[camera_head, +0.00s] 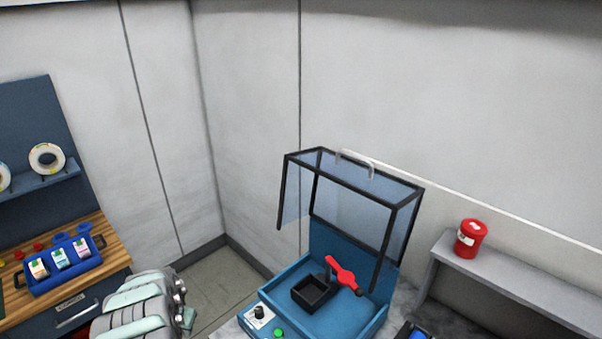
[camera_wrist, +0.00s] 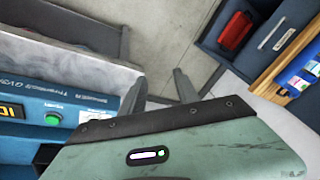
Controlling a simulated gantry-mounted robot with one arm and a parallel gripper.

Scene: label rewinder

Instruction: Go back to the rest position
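My gripper (camera_wrist: 160,90) shows in the wrist view with its two grey fingers apart and nothing visible between them. It points down past the machine's edge over the floor. In the head view my pale green arm is at the lower left, and I cannot make out the fingertips there. The blue label rewinder (camera_head: 345,318) stands right of my arm, with its clear black-framed cover (camera_head: 352,180) raised. A red lever (camera_head: 342,274) and a black square holder (camera_head: 310,291) are inside it. The rewinder's front panel (camera_wrist: 80,118) shows at the left in the wrist view.
Label reels (camera_head: 47,158) sit on a wall shelf. A red canister (camera_head: 470,238) stands on a grey shelf (camera_head: 520,283) at right. Floor (camera_head: 215,280) is clear between bench and rewinder.

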